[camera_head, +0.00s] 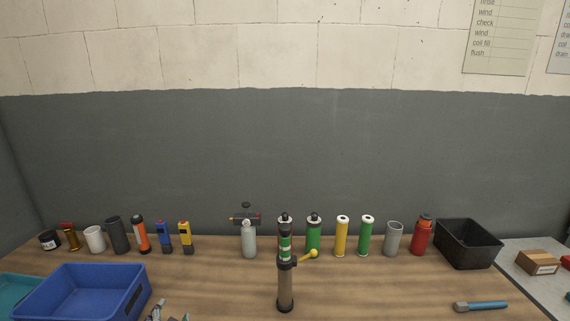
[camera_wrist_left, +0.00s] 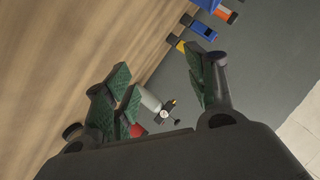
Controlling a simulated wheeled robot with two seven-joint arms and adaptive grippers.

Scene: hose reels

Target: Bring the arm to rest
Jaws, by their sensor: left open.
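My left gripper (camera_head: 168,314) shows only by its tips at the bottom edge of the head view, in front of the table, just right of the blue crate. In the left wrist view my left gripper (camera_wrist_left: 162,85) is open, its green-padded fingers wide apart with nothing between the pads. My right gripper is not in view. The rest of the left arm is hidden below the head view.
A blue crate (camera_head: 55,307) stands at the left front. A dark stand with a yellow-knobbed lever (camera_head: 285,290) rises mid-table. Several bottles, tubes and torches line the back, with a black bin (camera_head: 469,254) at right. A blue-handled brush (camera_head: 485,305) lies right front.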

